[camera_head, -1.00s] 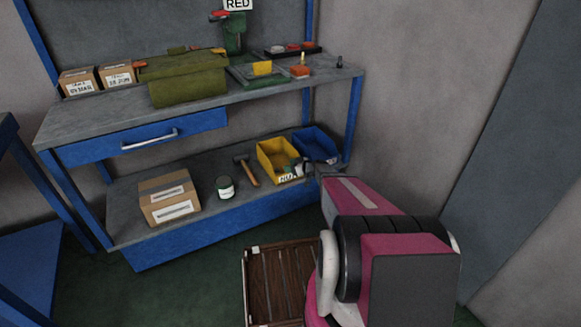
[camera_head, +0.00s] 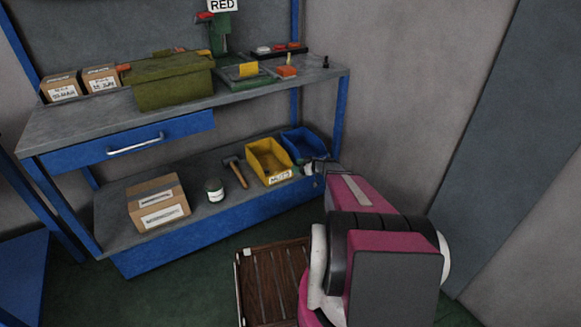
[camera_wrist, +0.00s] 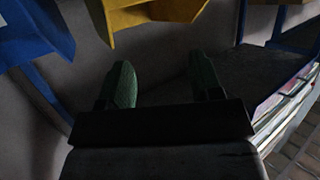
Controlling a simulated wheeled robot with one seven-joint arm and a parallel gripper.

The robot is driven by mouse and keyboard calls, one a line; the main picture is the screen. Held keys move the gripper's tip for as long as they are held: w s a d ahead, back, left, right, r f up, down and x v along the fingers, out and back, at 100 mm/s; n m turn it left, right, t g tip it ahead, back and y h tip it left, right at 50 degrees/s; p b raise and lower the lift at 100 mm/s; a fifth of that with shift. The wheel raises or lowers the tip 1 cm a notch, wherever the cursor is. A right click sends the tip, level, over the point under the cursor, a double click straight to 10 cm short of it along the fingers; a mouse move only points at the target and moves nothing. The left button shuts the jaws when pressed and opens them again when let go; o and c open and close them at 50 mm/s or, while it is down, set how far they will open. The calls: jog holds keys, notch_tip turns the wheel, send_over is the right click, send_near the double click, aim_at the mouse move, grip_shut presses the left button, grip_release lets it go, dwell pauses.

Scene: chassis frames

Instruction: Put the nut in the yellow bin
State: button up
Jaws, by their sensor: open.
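The yellow bin (camera_head: 266,164) stands on the lower shelf in the head view, with a white label on its front. Its lower part also shows at the top of the wrist view (camera_wrist: 150,14). My gripper (camera_head: 310,167) is small in the head view, right of the yellow bin and in front of the blue bin. In the wrist view my gripper (camera_wrist: 164,84) has its two green-padded fingers wide apart with nothing between them. I cannot make out a nut in either view.
A blue bin (camera_head: 303,141) stands right of the yellow one; a blue bin also shows in the wrist view (camera_wrist: 32,32). A hammer (camera_head: 236,172), a can (camera_head: 215,190) and a cardboard box (camera_head: 158,205) share the shelf. A slatted wooden crate (camera_head: 270,285) is on the floor.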

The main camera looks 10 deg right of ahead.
jog(key=s+a+r+m+g+h, duration=0.2)
jog(key=s+a+r+g, duration=0.1)
jog(key=s+a, duration=0.3)
jog(key=s+a+r+m+g+h, duration=0.1)
jog(key=s+a+r+g, duration=0.3)
jog(key=s, duration=0.4)
jog(key=s+r+m+g+h, duration=0.1)
jog(key=s+r+m+h, duration=0.2)
jog(key=s, duration=0.4)
jog(key=s+r+m+g+h, duration=0.1)
jog(key=s+r+m+h, duration=0.3)
jog(key=s, duration=0.3)
jog(key=shift+s+r+h, duration=0.35)
jog(key=shift+h, duration=0.35)
